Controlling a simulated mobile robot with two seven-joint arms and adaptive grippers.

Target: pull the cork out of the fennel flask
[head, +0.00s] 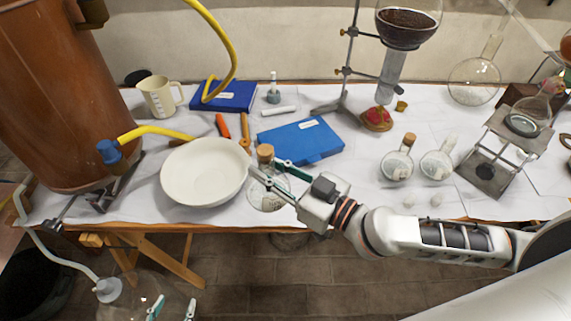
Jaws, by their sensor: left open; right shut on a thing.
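A small round clear flask (267,198) with a cork (265,152) in its neck is at the front of the table, just right of the white bowl. My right gripper (273,180) is shut on this flask around its neck, below the cork. The gripper hides part of the flask, and its label is too small to read, so I cannot tell whether it is the fennel one. My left gripper (172,309) is open and empty at the bottom left, below the table edge; only its fingertips show.
Another corked flask (396,167) and a similar flask (437,165) stand to the right. The white bowl (205,172) is close left of the held flask, and a blue case (300,140) lies behind it. A large copper vessel (65,100) fills the left side.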

